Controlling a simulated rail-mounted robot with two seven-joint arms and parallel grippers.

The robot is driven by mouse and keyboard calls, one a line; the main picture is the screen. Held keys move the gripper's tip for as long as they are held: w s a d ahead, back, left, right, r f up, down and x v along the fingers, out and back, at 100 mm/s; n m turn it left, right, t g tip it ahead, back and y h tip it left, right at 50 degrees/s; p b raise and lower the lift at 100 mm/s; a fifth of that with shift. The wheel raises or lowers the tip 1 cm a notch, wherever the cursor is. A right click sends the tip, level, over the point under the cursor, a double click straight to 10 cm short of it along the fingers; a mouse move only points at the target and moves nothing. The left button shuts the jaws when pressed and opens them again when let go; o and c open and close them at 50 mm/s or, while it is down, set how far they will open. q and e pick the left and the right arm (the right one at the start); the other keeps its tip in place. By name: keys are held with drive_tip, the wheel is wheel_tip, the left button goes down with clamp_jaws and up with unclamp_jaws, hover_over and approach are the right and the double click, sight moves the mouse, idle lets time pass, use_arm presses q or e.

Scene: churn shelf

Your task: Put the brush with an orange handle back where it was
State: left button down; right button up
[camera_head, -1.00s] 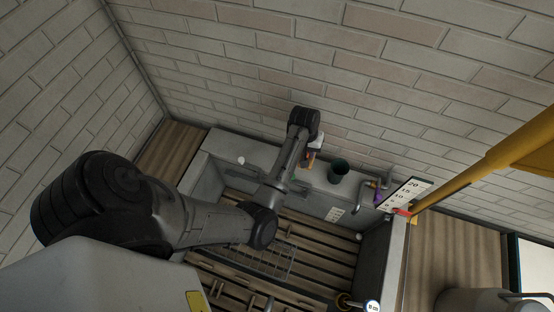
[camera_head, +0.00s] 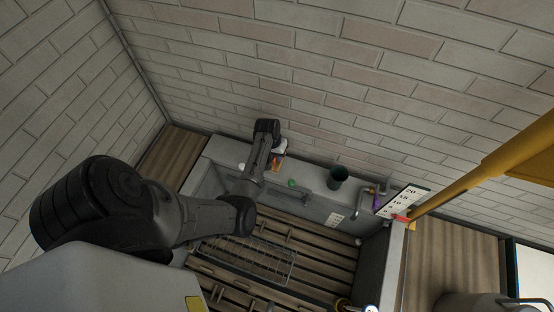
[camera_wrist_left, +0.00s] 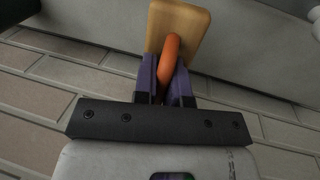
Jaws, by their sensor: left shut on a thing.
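My left gripper (camera_head: 280,151) is above the pale ledge (camera_head: 312,190) by the brick wall, left of the dark green cup. In the left wrist view its purple fingers (camera_wrist_left: 167,80) are shut on the orange handle (camera_wrist_left: 170,55) of the brush. A tan wooden block (camera_wrist_left: 184,20) lies just beyond the handle; I cannot tell whether it is part of the brush. In the head view the brush is a small orange spot (camera_head: 277,164) under the gripper. Its bristles are hidden.
A dark green cup (camera_head: 337,176) stands on the ledge, with a small green thing (camera_head: 291,183) to its left. A white round thing (camera_head: 241,166) sits farther left. A tap (camera_head: 362,216) and a numbered board (camera_head: 401,202) are at the right. A wire rack (camera_head: 245,257) lies over the slatted basin.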

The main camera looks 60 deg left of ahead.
use_arm(q)
drive_tip(key=shift+s+a+x, duration=0.15)
drive_tip(key=shift+x, duration=0.75)
drive_tip(key=shift+s+a+x, duration=0.1)
drive_tip(key=shift+a+x, duration=0.05)
drive_tip(key=shift+x, duration=0.75)
drive_tip(key=shift+f, duration=0.25)
drive_tip(key=c, duration=1.2)
unclamp_jaws()
drive_tip(key=v, duration=1.1)
drive_tip(key=shift+r, duration=0.1)
drive_tip(key=s+d+r+m, duration=0.3)
drive_tip(key=s+d, duration=0.3)
drive_tip(key=d, duration=0.3)
drive_tip(key=s+d+r+m+t+y, duration=0.1)
drive_tip(key=s+d+r+m, duration=0.1)
drive_tip(key=s+d, duration=0.4)
drive_tip(key=s+d+r+m+t, duration=0.1)
drive_tip(key=s+d+r+m, duration=0.2)
drive_tip(key=d, duration=0.9)
drive_tip(key=shift+s+d+r+m+y, duration=0.15)
drive_tip(key=shift+s+d+m, duration=0.05)
drive_tip(key=shift+s+m, duration=0.45)
drive_tip(key=shift+s+d+r+m+y, duration=0.2)
drive_tip(key=shift+s+m, duration=0.25)
drive_tip(key=shift+s, duration=0.35)
